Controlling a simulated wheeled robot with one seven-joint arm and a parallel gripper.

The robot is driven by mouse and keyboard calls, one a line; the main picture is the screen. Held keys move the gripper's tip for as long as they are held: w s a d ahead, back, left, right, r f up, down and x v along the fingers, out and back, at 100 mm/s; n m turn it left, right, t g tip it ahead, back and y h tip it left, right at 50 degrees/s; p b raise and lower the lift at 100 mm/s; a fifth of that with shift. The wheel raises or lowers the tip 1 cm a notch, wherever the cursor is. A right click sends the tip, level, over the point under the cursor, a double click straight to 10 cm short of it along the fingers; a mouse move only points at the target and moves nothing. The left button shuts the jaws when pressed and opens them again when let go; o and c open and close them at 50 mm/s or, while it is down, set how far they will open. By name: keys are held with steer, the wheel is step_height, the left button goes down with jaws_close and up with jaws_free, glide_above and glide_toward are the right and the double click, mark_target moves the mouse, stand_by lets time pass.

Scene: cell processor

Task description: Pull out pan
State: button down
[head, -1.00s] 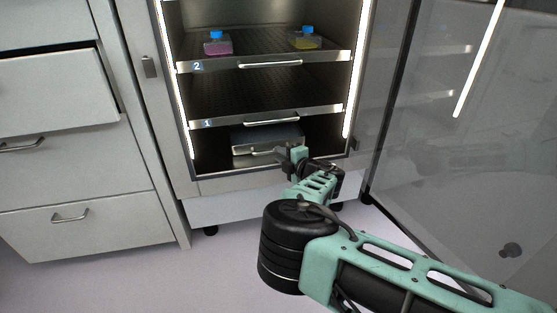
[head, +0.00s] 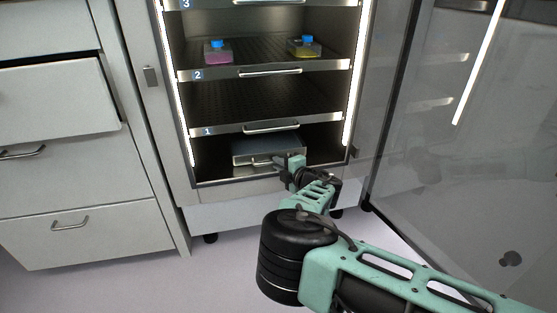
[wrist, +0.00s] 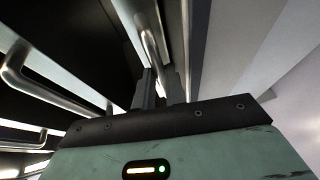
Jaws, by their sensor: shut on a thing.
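The pan (head: 267,148) is a grey metal box with a darker top, low in the open cabinet below the shelf marked 1. Its front faces me and carries a bar handle. My gripper (head: 282,160) is at the right part of the pan's front, shut on the handle. In the wrist view the two dark fingers (wrist: 160,88) stand on either side of the metal handle bar (wrist: 148,35). My gripper hides the right end of the handle in the head view.
Above are shelf 1 (head: 262,128) and shelf 2 (head: 268,72), each with a handle. The glass door (head: 450,150) stands open at right. A drawer (head: 58,98) at left sticks out. The floor in front is clear.

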steer(key=s+d+p, duration=0.3)
steer(key=s+p, duration=0.3)
steer(key=s, duration=0.5)
steer(key=s+d+p, duration=0.3)
steer(key=s+p, duration=0.4)
steer(key=s, duration=0.5)
steer(key=shift+s+d, duration=0.3)
steer(key=shift+d, duration=0.1)
steer(key=c, duration=1.7)
jaws_free()
steer(key=p+v, duration=0.4)
steer(key=v, duration=1.3)
steer(key=shift+s+d, duration=0.15)
